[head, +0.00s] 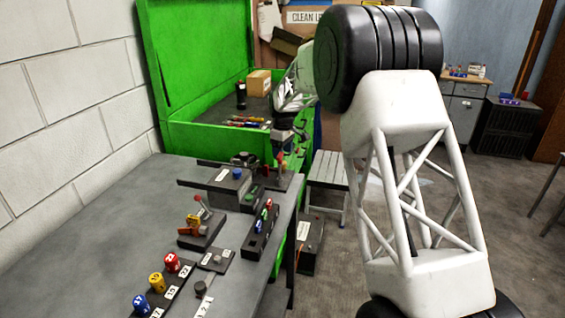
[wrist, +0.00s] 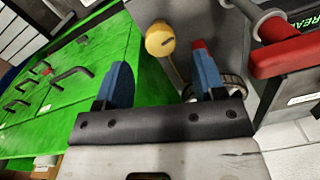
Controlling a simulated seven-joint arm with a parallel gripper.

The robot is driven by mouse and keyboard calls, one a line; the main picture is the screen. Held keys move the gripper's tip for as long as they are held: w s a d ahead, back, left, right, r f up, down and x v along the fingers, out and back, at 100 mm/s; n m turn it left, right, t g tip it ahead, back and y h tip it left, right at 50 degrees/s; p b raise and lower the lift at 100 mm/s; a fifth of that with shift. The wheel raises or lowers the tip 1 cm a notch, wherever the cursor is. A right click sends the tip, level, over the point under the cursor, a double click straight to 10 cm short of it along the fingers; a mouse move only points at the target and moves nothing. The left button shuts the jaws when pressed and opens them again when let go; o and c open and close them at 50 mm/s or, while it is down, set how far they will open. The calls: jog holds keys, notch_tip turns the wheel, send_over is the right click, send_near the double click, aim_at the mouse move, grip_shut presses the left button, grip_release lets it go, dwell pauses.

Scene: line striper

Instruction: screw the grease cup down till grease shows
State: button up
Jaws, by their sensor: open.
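A round yellow, brass-like cap (wrist: 160,40) on a pale stem shows in the wrist view, just beyond and between my fingertips. It looks like the grease cup, but I cannot be sure. My gripper (wrist: 160,58) is open, with blue fingers apart and nothing held between them. The right finger partly covers a ringed metal part (wrist: 230,84) beside the stem. In the head view my gripper (head: 284,146) hangs over the far right end of the grey bench (head: 110,205). The cap is not clear there. No grease can be made out.
In the wrist view a red-ended bar (wrist: 290,55) lies right, near a partly cut label reading "REA". A green cabinet (wrist: 110,50) is left. On the bench stand a red lever fixture (head: 200,228), a block with coloured buttons (head: 262,230) and numbered knobs (head: 157,282). The bench's left side is clear.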

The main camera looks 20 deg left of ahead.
jog(key=shift+s+f, duration=0.1)
jog(key=shift+f, duration=2.25)
jog(key=shift+c, duration=0.4)
jog(key=c, duration=0.8)
jog(key=shift+c, duration=0.2)
jog(key=shift+m, duration=3.2)
